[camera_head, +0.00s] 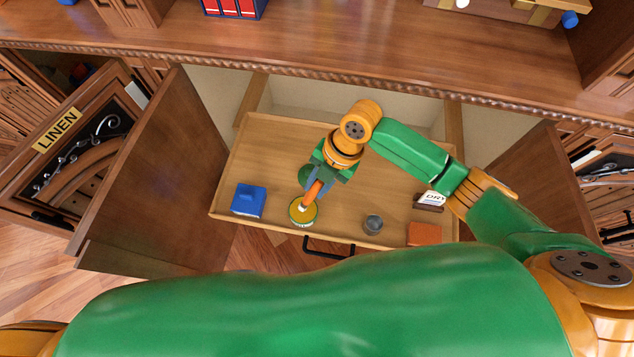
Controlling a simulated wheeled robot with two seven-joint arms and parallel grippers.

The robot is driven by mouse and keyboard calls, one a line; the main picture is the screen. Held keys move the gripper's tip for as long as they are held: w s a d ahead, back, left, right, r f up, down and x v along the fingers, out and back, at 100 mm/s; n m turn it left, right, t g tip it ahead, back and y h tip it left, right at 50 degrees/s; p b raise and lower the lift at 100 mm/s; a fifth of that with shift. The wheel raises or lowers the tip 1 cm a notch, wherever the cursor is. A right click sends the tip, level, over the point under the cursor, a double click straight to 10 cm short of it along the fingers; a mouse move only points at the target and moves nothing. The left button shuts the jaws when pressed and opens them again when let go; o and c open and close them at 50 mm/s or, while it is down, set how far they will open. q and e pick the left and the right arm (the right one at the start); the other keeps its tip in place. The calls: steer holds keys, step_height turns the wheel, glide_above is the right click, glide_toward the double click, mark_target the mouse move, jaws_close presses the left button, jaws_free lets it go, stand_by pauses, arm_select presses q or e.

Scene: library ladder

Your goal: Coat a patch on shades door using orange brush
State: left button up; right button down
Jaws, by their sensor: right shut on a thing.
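My right gripper (313,188) reaches down over the pulled-out wooden drawer and is shut on the orange brush (315,190). The brush points down, with its lower end at a round tin with a yellow rim (293,217). I cannot tell how deep the bristles sit in it or whether they carry paint. No door labelled shades can be read in this view. My left gripper is not in view.
The drawer (345,205) also holds a blue block-like item (248,200), a small grey cup (373,224), an orange block (427,234) and a card marked DRY (432,198). Open cabinet doors flank it, a left one (160,170) and a right one (520,190). A LINEN label (57,130) shows at left.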

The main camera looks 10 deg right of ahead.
steer(key=shift+f+b, duration=0.45)
steer(key=shift+f, duration=0.15)
stand_by(0.6)
stand_by(1.1)
step_height(320, 180, up, 7)
steer(key=p, duration=0.8)
steer(key=shift+r, duration=0.1)
stand_by(0.3)
